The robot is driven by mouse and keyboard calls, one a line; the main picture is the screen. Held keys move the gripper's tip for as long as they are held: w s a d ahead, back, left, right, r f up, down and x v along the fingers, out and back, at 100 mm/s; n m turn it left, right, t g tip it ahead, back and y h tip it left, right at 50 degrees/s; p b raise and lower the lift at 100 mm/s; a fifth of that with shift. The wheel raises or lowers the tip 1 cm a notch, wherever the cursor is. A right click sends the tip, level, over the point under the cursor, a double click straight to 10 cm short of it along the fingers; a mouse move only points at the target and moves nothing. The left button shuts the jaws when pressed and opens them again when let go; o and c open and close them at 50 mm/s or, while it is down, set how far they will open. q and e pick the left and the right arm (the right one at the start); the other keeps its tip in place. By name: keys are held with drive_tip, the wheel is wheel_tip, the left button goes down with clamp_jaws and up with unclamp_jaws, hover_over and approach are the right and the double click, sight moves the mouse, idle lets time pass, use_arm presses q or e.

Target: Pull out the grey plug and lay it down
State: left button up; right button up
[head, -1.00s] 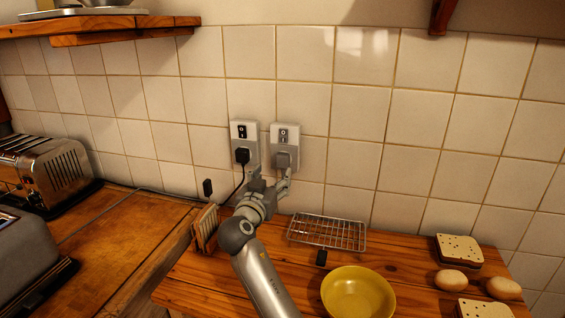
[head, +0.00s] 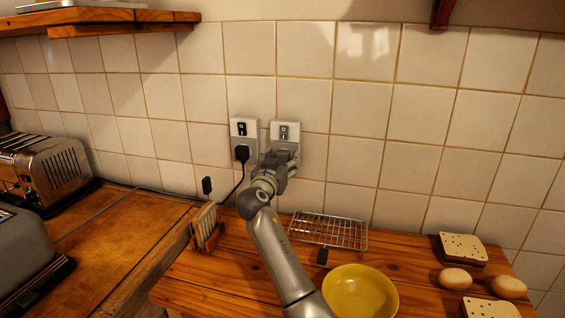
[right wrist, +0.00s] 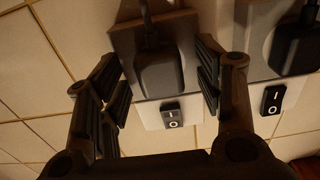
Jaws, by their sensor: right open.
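The grey plug (right wrist: 158,68) sits in the right-hand wall socket (head: 290,131); its cord runs from it in the right wrist view. In the head view my right gripper (head: 282,159) covers most of it. My right gripper is open at the socket, with one finger on each side of the plug in the right wrist view (right wrist: 160,82). Narrow gaps show between plug and fingers there. My left gripper is not in view.
A black plug (head: 242,153) with a cord sits in the left socket, close beside my gripper. Below are a toast rack (head: 206,227), a wire rack (head: 328,231) and a yellow bowl (head: 360,292). Bread and eggs lie at right. Bare wood shows between wire rack and bread.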

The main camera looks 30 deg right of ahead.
drive_tip(key=shift+b, duration=0.7)
idle(1.0)
clamp_jaws()
drive_tip(key=v, duration=0.6)
idle(1.5)
